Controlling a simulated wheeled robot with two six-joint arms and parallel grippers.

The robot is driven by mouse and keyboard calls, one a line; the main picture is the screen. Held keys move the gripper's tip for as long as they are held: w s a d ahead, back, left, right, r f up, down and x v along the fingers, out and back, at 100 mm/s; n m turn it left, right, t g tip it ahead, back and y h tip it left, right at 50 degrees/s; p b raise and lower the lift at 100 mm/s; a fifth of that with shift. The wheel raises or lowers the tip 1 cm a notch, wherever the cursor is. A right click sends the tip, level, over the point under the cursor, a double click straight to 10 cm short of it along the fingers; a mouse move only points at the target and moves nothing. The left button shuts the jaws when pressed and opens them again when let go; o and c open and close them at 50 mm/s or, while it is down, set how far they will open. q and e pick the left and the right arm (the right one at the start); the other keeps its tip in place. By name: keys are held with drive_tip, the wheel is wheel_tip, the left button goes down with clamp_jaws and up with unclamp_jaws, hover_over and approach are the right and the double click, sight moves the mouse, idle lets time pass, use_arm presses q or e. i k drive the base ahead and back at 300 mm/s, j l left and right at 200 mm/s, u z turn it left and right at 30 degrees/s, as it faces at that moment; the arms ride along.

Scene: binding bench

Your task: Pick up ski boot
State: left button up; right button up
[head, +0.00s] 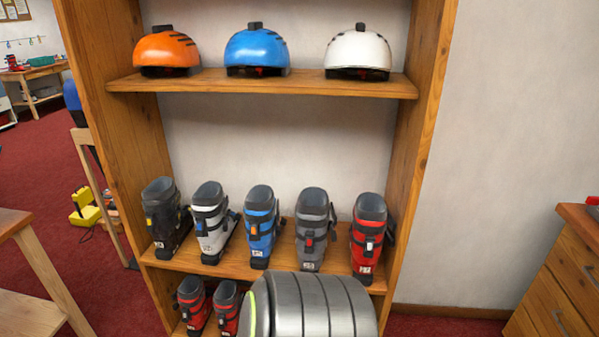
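Several ski boots stand upright in a row on the middle shelf of a wooden rack in the head view. From left to right they are a black boot (167,218), a white boot (212,222), a blue boot (261,226), a grey boot (311,230) and a red boot (368,238). Two more red boots, one at the left (193,306) and one beside it (227,307), stand on the lower shelf. A grey ribbed part of mine covers the rest of that shelf. Neither of my grippers shows.
An orange helmet (166,52), a blue helmet (257,52) and a white helmet (358,54) sit on the upper shelf (300,84). The rack's side panels (425,110) bound the shelves. A wooden drawer cabinet (560,285) stands right, a wooden table (30,312) left. Red carpet lies between.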

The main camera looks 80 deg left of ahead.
sight(210, 203)
drive_tip(key=u, duration=3.1)
